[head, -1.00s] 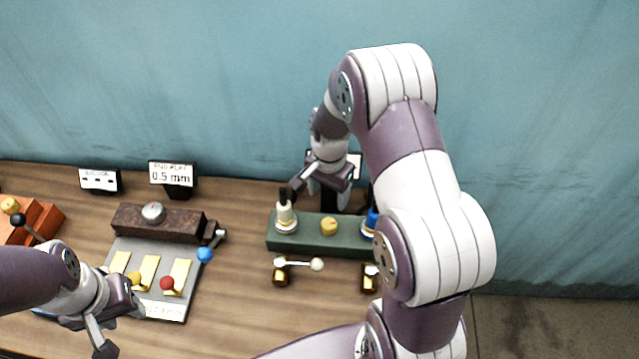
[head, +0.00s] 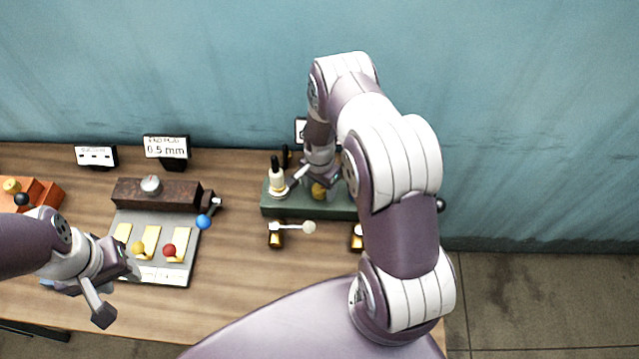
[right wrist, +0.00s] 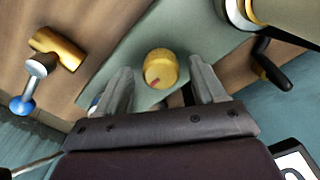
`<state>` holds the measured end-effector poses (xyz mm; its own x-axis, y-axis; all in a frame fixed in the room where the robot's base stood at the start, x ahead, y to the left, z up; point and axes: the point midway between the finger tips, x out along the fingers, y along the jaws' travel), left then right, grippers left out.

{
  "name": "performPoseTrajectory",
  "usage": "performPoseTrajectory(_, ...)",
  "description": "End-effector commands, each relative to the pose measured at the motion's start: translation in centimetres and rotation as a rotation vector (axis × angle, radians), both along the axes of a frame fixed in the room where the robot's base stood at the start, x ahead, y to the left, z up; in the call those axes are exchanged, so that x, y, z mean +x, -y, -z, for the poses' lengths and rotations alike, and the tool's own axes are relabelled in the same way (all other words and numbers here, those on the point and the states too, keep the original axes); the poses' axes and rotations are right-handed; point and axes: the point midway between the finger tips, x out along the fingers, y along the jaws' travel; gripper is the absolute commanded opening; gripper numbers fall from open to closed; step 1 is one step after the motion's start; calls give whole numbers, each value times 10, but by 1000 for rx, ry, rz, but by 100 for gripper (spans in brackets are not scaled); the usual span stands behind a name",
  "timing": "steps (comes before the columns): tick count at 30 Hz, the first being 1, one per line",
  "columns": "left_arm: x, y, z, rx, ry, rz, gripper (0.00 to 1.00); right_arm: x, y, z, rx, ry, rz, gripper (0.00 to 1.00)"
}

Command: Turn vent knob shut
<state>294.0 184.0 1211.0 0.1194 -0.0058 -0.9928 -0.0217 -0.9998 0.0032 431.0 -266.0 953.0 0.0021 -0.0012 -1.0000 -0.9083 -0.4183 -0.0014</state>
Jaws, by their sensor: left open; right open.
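A round yellow knob (head: 318,190) sits on the dark green base (head: 330,213) near the back of the table, partly covered by my right gripper in the head view. In the right wrist view the yellow knob (right wrist: 160,68) shows a small red mark on its face. My right gripper (head: 312,184) is open over the base. In the right wrist view its fingers (right wrist: 160,80) stand on either side of the knob with gaps; I cannot tell how far above it they are. My left gripper (head: 118,294) is open and empty at the lower left.
A white bottle-like fitting (head: 277,180) stands on the base left of the knob. A brass valve with a white-ended lever (head: 290,228) is in front. At left are a grey panel (head: 180,275) with coloured knobs, a blue-tipped crank (head: 204,221) and a display (head: 166,147).

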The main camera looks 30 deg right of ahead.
Motion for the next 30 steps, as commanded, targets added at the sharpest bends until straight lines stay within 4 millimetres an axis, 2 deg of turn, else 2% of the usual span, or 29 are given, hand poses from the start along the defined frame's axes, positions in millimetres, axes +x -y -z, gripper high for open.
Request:
performPoseTrajectory(1, 0, 0, 0, 0, 0, 0, 43, 0, 0, 0, 0, 0, 0, 69)
performPoseTrajectory(6, 0, 0, 0, 0, 0, 0, 43, 0, 0, 0, 0, 0, 0, 14)
performPoseTrajectory(19, 0, 0, 6, 0, 0, 0, 43, 0, 0, 1, 0, 0, -74, 13)
performPoseTrajectory(30, 0, 0, 23, 0, 0, 0, 43, 1, 0, 1, -2, 1, -375, 13)
